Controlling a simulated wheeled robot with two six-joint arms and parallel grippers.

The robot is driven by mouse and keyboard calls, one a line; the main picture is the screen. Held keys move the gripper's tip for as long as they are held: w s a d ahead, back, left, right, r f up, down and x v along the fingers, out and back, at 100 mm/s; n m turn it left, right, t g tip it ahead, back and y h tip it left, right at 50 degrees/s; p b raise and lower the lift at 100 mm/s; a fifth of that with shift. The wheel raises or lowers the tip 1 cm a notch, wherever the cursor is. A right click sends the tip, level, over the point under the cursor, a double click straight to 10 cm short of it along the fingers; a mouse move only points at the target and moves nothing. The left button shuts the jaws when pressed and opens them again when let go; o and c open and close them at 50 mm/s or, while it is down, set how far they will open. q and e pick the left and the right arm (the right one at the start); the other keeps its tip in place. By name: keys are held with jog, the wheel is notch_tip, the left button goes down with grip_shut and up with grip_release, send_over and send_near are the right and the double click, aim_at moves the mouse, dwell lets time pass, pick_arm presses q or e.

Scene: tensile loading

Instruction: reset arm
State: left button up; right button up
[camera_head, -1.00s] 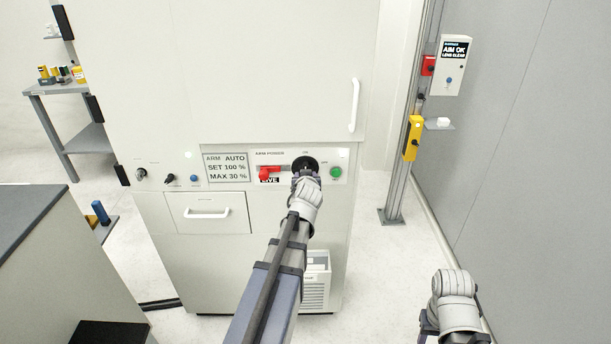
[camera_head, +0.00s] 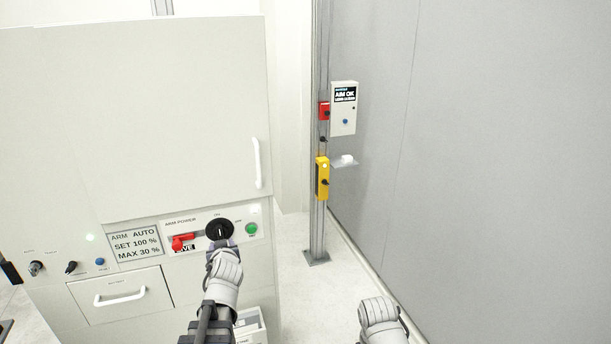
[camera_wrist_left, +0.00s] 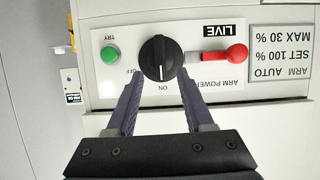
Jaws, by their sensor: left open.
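The arm power panel (camera_head: 178,222) is on the front of a white cabinet, with a black rotary knob (camera_head: 219,229), a red lever (camera_head: 182,241) beside a LIVE label, and a green button (camera_head: 252,228). My left gripper (camera_head: 221,248) is at the knob. In the left wrist view, its two fingers (camera_wrist_left: 158,88) are open, pointing at the panel on either side of the knob (camera_wrist_left: 157,58), with visible gaps. The ON label sits below the knob there, OFF to its left. The display (camera_head: 134,244) reads ARM AUTO, SET 100 %, MAX 30 %.
A drawer with a white handle (camera_head: 120,297) is below the panel. Small knobs and a blue button (camera_head: 99,262) are at left. A post (camera_head: 318,225) right of the cabinet carries a yellow box (camera_head: 322,178) and an AIM OK box (camera_head: 344,108). Floor between is clear.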

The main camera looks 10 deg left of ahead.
pick_arm(q)
jog(key=s+d+f+m+g+h, duration=0.25)
jog(key=d+f, duration=0.25)
jog(key=d, duration=0.5)
jog(key=s+d+f+m+g+h, duration=0.25)
jog(key=s+d+f, duration=0.2)
jog(key=d, duration=0.45)
jog(key=s+d+f+m+g, duration=0.2)
jog(key=s+d+g, duration=0.1)
jog(key=s+d, duration=0.4)
jog(key=s+d+f+m+g, duration=0.2)
jog(key=s+d+m+g, duration=0.1)
jog(key=s+d, duration=0.4)
jog(key=shift+g+h, duration=0.3)
jog(key=shift+h, duration=0.1)
